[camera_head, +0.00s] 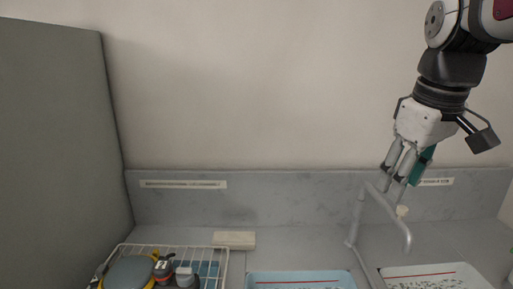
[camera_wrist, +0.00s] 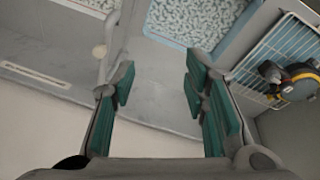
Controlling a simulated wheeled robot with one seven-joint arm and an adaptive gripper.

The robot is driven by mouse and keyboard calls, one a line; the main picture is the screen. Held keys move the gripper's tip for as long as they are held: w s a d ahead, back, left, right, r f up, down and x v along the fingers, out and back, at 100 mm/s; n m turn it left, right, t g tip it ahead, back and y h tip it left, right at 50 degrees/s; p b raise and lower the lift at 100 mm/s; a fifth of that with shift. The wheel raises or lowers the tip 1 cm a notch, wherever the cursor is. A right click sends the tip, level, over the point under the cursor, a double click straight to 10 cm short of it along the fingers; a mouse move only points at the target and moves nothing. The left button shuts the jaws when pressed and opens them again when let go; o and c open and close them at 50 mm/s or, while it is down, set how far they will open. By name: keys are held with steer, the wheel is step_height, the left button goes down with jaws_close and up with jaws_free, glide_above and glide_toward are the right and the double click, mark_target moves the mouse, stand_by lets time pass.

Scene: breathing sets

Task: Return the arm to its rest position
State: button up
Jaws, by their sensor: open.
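My gripper (camera_head: 402,180) hangs at the right of the head view, pointing down, with the wall behind it. Its fingertips appear near the top of a grey tap (camera_head: 357,215); whether they touch it cannot be told. In the wrist view my gripper (camera_wrist: 158,80) has its teal-padded fingers spread wide. Nothing is held between them; bare grey surface shows in the gap.
A wire rack (camera_head: 224,268) with breathing gear stands at lower left. A blue-rimmed tray (camera_head: 262,274) and a pale tray (camera_head: 392,269) lie at the front. A pale block (camera_head: 234,240) sits by the backsplash. A grey panel (camera_head: 60,140) rises at left.

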steer(key=s+a+f+m+t, duration=0.1)
steer(key=s+a+f+m, duration=0.1)
steer(key=s, duration=0.4)
steer(key=s+a+f+m+t, duration=0.1)
steer(key=s+a+f+m, duration=0.1)
steer(key=s+f, duration=0.4)
steer(key=shift+s+a+t+b, duration=0.3)
steer(key=shift+s+a, duration=0.05)
steer(key=shift+a, duration=0.55)
